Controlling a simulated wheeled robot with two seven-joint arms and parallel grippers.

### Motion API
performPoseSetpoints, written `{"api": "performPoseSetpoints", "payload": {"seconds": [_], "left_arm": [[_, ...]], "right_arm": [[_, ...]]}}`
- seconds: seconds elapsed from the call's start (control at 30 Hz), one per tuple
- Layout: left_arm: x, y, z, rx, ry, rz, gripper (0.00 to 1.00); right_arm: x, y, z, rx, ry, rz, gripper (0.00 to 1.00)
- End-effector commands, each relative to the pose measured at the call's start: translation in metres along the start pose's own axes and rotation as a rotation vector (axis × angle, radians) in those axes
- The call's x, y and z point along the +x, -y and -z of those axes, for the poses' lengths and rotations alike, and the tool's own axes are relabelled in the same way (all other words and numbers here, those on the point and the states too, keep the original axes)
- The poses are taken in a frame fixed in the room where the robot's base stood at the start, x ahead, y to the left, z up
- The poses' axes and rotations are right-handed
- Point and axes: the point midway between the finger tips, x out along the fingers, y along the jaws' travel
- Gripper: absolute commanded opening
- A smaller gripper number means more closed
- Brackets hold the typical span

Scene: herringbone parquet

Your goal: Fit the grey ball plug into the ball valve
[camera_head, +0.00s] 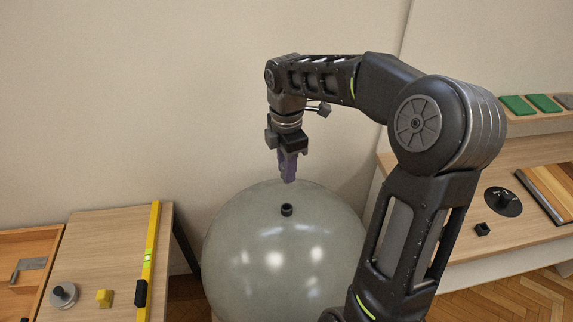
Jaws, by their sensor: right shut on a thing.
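A large grey-green ball (245,250) stands in the middle, between the two tables. The ball valve (287,210) is a small dark raised ring with a hole, near the top of the ball. My right gripper (289,178) points down above the ball, just behind and above the valve in the picture, apart from it. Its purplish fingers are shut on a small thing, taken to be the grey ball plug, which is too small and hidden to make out. My left gripper is not in view.
The right table (460,215) holds a black disc (503,203) and a small black block (482,230). A wall stands behind the ball.

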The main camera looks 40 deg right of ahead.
Motion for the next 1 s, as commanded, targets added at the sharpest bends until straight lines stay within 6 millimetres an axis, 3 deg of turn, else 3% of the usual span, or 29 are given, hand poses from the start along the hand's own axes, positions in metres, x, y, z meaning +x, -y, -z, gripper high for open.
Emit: {"api": "performPoseSetpoints", "payload": {"seconds": [0.6,1.0], "left_arm": [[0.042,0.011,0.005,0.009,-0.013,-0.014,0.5],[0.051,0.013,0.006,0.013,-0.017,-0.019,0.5]], "right_arm": [[0.069,0.0,0.0,-0.002,0.0,0.0,0.0],[0.088,0.0,0.0,-0.001,0.0,-0.001,0.0]]}}
